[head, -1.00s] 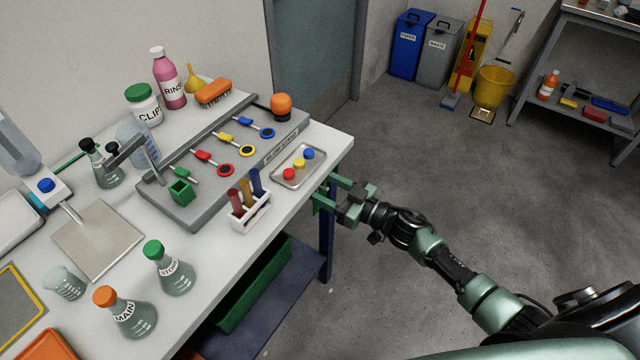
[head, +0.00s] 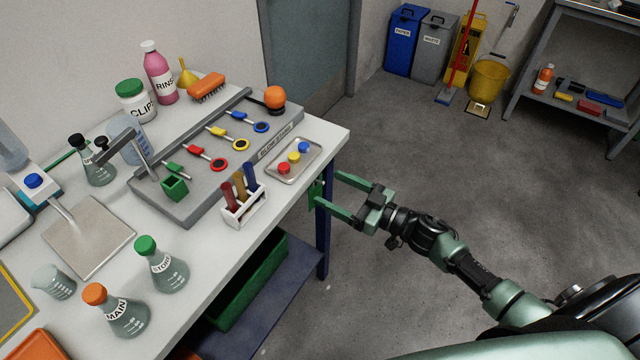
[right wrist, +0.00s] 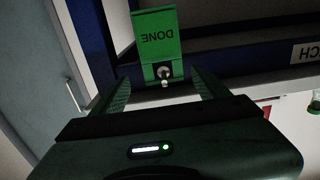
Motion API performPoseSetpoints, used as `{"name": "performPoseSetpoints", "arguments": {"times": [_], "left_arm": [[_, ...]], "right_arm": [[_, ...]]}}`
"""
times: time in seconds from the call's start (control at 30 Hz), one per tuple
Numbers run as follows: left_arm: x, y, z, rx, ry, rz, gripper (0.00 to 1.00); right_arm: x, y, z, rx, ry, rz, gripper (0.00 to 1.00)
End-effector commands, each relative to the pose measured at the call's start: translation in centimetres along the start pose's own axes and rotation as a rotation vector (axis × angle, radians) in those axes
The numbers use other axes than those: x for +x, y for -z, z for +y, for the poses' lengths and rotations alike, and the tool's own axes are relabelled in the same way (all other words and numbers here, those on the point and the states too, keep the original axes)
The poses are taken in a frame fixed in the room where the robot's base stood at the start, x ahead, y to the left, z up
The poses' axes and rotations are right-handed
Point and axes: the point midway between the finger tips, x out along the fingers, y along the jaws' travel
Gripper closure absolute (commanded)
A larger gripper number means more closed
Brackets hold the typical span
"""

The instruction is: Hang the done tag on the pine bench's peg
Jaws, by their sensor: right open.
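The green done tag (right wrist: 157,37) fills the upper middle of the right wrist view, its word DONE upside down in that picture. Its holed end is at a metal peg (right wrist: 165,73) on the bench edge, and the peg's tip shows in front of the tag. The tag appears to hang there, with no finger touching it. In the head view the tag (head: 316,192) shows as a green patch at the bench's near right corner. My right gripper (head: 329,188) is open and empty, just off that edge. Its fingertips (right wrist: 161,80) flank the peg end. My left gripper is not in view.
The white bench top (head: 327,133) holds a grey board (head: 180,212) with coloured keys, a metal tray (head: 274,176), a test-tube rack (head: 245,211) and several flasks. A blue bench leg (head: 324,245) stands below the corner.

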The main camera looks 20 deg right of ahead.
Motion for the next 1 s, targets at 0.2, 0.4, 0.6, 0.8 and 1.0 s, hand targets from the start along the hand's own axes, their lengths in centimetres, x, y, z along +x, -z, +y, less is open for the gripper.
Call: {"name": "performPoseSetpoints", "arguments": {"times": [0.2,0.4,0.6,0.8,1.0], "left_arm": [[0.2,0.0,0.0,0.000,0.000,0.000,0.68],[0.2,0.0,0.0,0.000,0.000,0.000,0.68],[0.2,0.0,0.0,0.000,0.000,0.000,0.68],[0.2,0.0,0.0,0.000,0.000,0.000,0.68],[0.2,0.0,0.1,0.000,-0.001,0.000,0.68]], "right_arm": [[-2.4,-0.1,0.1,-0.001,0.000,0.000,0.25],[-2.6,0.0,0.1,-0.001,0.000,0.002,0.25],[-3.3,-3.5,1.3,0.017,-0.085,-0.047,0.25],[-9.3,-19.2,2.7,0.080,-0.378,-0.339,0.25],[-19.7,-35.4,-4.2,0.157,-0.528,-0.781,0.25]]}}
